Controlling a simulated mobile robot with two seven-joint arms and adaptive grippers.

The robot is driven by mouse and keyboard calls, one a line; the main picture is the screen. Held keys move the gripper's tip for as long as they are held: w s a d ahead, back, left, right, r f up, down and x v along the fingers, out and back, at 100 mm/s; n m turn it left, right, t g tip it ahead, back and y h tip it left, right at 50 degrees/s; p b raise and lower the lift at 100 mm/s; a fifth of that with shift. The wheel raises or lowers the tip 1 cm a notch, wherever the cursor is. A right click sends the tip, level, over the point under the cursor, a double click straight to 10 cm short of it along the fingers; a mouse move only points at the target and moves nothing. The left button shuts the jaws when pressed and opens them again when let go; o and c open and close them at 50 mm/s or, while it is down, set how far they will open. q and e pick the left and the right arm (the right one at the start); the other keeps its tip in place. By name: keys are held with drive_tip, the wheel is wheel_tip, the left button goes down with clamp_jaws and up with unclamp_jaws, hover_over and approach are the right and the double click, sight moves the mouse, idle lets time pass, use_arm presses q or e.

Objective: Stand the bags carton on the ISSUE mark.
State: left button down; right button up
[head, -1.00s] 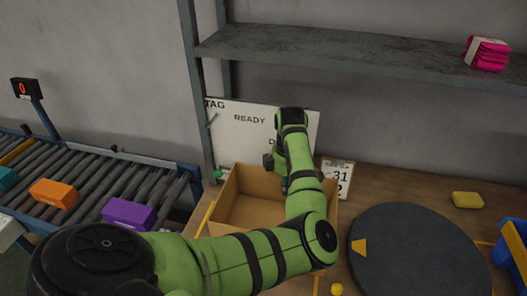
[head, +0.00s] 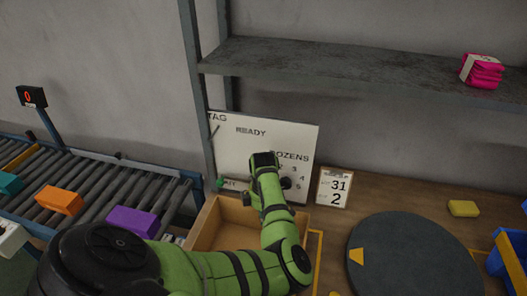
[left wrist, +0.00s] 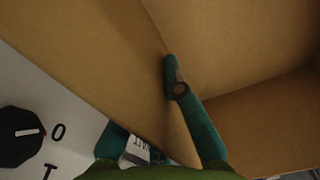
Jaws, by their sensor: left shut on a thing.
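The carton, an open brown cardboard box (head: 206,226), is left of centre at the back of the bench in the head view, partly hidden by my left arm. My left gripper (head: 250,196) is at its far wall, its fingers mostly hidden there. In the left wrist view my left gripper (left wrist: 178,112) is shut on a carton wall (left wrist: 110,70), one green finger showing inside the box. I cannot tell whether the carton touches the bench. No ISSUE lettering is readable; a yellow line (head: 318,240) shows right of the carton. My right gripper is out of view.
A white board (head: 235,150) with a black dial (head: 286,182) stands behind the carton, beside a calendar card (head: 333,188). A dark round turntable (head: 415,260), a yellow block (head: 463,208) and a blue bin (head: 505,262) lie right. A roller conveyor (head: 85,190) runs left.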

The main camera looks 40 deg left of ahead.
use_arm(q)
drive_tip(key=shift+f, duration=0.1)
drive_tip(key=c, duration=1.4)
unclamp_jaws()
drive_tip(key=shift+r, duration=0.25)
wheel_tip(320, 180, up, 12)
drive_tip(key=shift+w+f+b, duration=0.1)
drive_tip(key=shift+b, duration=0.75)
